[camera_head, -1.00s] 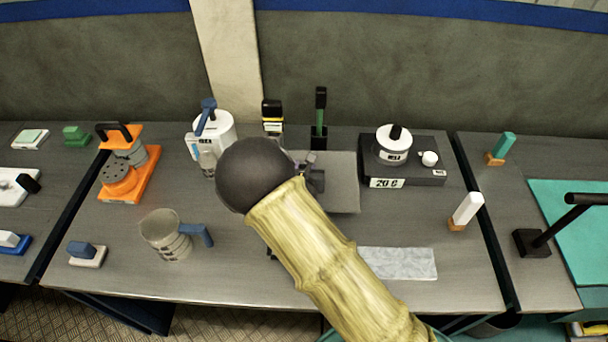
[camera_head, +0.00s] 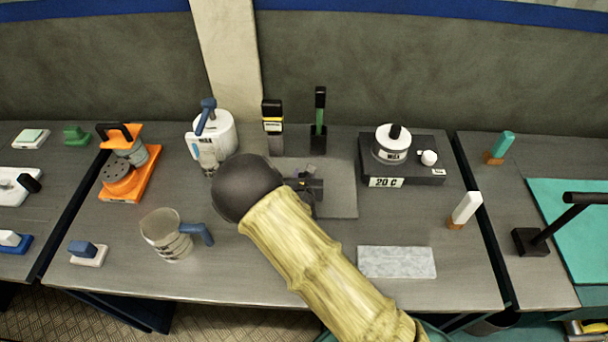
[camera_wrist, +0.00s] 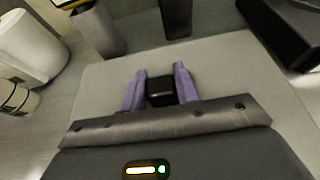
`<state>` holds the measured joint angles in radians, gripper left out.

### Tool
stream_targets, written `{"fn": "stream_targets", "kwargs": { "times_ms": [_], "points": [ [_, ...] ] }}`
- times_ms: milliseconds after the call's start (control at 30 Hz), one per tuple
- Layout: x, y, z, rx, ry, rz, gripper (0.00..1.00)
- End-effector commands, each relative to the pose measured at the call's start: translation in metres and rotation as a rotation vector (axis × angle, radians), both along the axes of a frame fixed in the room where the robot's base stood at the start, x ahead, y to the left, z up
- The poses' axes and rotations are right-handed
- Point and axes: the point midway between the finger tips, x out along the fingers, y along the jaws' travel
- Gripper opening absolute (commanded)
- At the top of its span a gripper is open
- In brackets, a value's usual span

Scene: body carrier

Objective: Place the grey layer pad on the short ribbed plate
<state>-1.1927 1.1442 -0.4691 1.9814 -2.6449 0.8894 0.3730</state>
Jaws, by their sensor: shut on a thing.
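The grey layer pad (camera_head: 341,202) is a flat, nearly square sheet near the middle of the bench. It has a small black block on top, which I see in the wrist view (camera_wrist: 160,92). My gripper (camera_head: 312,186) is over the pad, and its purple fingers (camera_wrist: 158,88) are shut on that block. The pad also shows beneath the fingers in the wrist view (camera_wrist: 220,70). I cannot tell whether the pad touches the bench. I cannot make out a ribbed plate; my arm hides part of the bench.
A pale speckled slab (camera_head: 397,262) lies at the front right. Behind the pad stand a white jug (camera_head: 215,130), a yellow-black bottle (camera_head: 272,118) and a green-handled tool (camera_head: 319,115).

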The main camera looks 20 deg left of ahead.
Motion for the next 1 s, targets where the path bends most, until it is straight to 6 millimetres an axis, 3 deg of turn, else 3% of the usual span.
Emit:
{"fn": "stream_targets", "kwargs": {
  "times_ms": [100, 133, 233, 667, 1000],
  "points": [
    [0.000, 0.000, -0.003, 0.000, -0.001, -0.001, 0.03],
    [0.000, 0.000, -0.003, 0.000, 0.000, 0.000, 0.35],
    [0.000, 0.000, -0.002, 0.000, 0.000, 0.000, 0.52],
    [-0.005, -0.001, 0.002, -0.001, 0.002, 0.000, 0.52],
    [-0.052, -0.016, 0.021, 0.000, 0.003, 0.001, 0.52]
  ]
}}
